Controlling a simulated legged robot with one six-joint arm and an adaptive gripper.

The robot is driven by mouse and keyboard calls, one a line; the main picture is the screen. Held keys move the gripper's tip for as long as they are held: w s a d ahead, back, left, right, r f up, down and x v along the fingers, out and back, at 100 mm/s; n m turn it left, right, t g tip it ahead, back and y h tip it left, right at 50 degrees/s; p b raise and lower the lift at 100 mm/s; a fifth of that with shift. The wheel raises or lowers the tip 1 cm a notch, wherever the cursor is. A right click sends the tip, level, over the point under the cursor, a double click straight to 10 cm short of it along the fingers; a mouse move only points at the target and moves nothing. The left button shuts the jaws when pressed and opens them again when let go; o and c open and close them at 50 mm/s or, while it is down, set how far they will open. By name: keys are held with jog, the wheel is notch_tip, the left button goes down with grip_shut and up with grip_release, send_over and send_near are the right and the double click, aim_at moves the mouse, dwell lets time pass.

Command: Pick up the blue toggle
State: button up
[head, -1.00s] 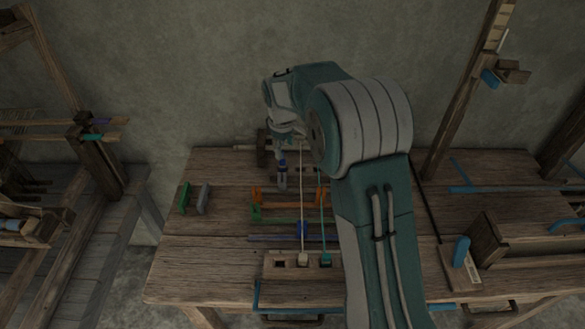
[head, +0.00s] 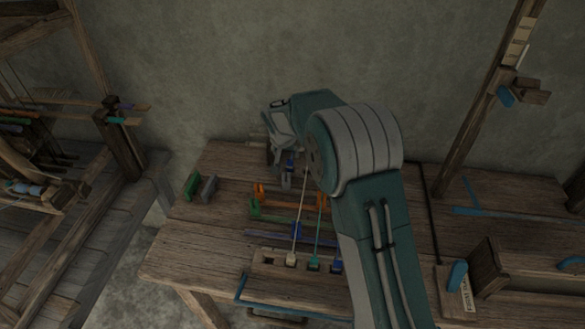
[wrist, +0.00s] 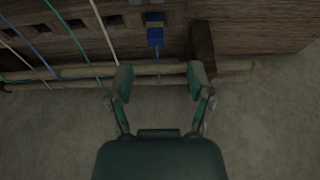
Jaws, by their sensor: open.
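A blue toggle (wrist: 155,30) with a paler band across its middle shows in the wrist view, at the edge of the wooden loom part, with a thin blue cord below it. My gripper (wrist: 160,80) is open and empty. Its two fingers stand apart below the toggle in the picture, on either side of the cord's line, without touching the toggle. In the head view my gripper (head: 287,172) is small, above the back of the wooden table (head: 190,245), partly hidden by my arm. I cannot clearly identify the same toggle there.
In the wrist view, wooden rods (wrist: 75,72) cross behind my fingers, and a dark wooden post (wrist: 202,42) stands right of the toggle. In the head view, a slotted wooden block (head: 275,265) holds several cord ends. Green and grey pieces (head: 199,187) lie at left.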

aim_at(289, 161)
jog(key=shift+w+a+f, duration=0.2)
jog(key=shift+f, duration=0.3)
jog(key=shift+w+a+f, duration=0.15)
jog(key=shift+w+f, duration=0.05)
jog(key=shift+f, duration=0.25)
jog(key=f, duration=0.1)
jog(key=w+d+f, duration=0.1)
jog(key=d+f, duration=0.1)
jog(key=f, duration=0.1)
jog(key=shift+w+d, duration=0.2)
jog(key=shift+w, duration=0.15)
jog(key=shift+w+a+f, duration=0.1)
jog(key=shift+w+f, duration=0.15)
jog(key=shift+f, duration=0.15)
jog(key=shift+a, duration=0.4)
jog(key=c, duration=0.7)
jog(key=shift+d, duration=0.3)
jog(key=shift+c, duration=1)
jog(key=shift+a, duration=0.15)
